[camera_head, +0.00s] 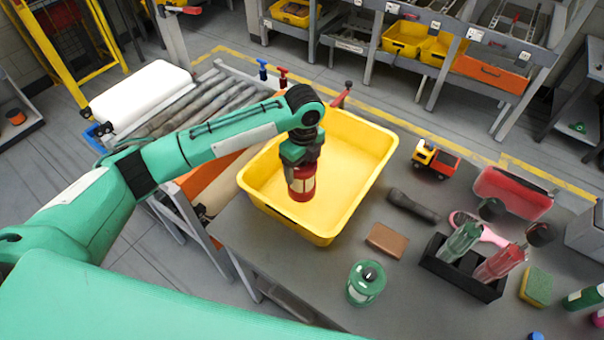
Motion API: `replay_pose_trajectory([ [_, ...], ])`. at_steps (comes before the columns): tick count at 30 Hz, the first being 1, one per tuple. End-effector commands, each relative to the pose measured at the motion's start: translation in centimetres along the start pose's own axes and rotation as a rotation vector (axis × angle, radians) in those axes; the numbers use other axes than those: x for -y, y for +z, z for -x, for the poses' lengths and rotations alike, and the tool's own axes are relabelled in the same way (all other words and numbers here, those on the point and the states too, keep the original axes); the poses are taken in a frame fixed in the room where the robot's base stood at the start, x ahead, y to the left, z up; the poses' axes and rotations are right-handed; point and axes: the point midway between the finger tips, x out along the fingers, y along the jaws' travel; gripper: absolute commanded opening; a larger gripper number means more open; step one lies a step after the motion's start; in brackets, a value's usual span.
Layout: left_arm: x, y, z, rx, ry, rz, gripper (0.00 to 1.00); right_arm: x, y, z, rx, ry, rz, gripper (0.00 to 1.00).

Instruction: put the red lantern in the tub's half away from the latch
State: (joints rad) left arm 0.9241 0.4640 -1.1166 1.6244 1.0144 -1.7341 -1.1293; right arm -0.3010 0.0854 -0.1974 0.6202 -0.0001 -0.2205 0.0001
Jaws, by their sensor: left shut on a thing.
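The yellow tub (373,190) sits on the grey table and looks empty inside. My left gripper (302,160) points down over the tub's left, nearer part. It is shut on the red lantern (302,184), which hangs upright with a pale label facing me. I cannot tell whether the lantern's base touches the tub floor. A red lever with a dark knob (342,96) shows at the tub's far edge; I cannot tell whether it is the latch. My arm hides part of the tub's far left rim. My right gripper is not in view.
A green lantern (366,283) and a brown block (387,240) stand near the tub. A toy truck (435,159), a dark cylindrical object (413,206) and a black caddy (462,273) lie to the right. A roller conveyor (205,103) is behind left.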

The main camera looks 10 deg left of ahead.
Motion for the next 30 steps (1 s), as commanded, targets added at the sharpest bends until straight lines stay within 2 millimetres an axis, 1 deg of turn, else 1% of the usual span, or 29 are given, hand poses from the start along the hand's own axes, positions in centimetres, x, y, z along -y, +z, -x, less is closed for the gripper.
replay_pose_trajectory([
  [2, 0.1, 0.0, -0.7, 0.000, 0.000, 0.000, 0.23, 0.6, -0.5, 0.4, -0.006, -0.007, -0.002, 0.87],
  [6, 0.1, 0.0, -1.6, -0.001, 0.000, 0.000, 0.23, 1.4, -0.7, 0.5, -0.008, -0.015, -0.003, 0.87],
  [8, 0.1, 0.0, -2.0, -0.001, 0.000, 0.000, 0.23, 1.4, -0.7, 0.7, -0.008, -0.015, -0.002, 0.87],
  [15, 0.2, 0.0, -5.3, 0.000, 0.000, 0.000, 0.23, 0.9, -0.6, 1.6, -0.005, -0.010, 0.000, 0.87],
  [26, 0.2, 0.0, -5.9, 0.000, -0.001, 0.000, 0.23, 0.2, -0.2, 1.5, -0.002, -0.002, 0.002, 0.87],
  [27, 0.2, 0.0, -6.0, 0.000, -0.001, 0.000, 0.75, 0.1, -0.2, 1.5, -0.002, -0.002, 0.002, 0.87],
  [30, 0.2, 0.0, -6.0, 0.000, -0.001, 0.000, 0.93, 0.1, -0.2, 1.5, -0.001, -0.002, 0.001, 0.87],
])
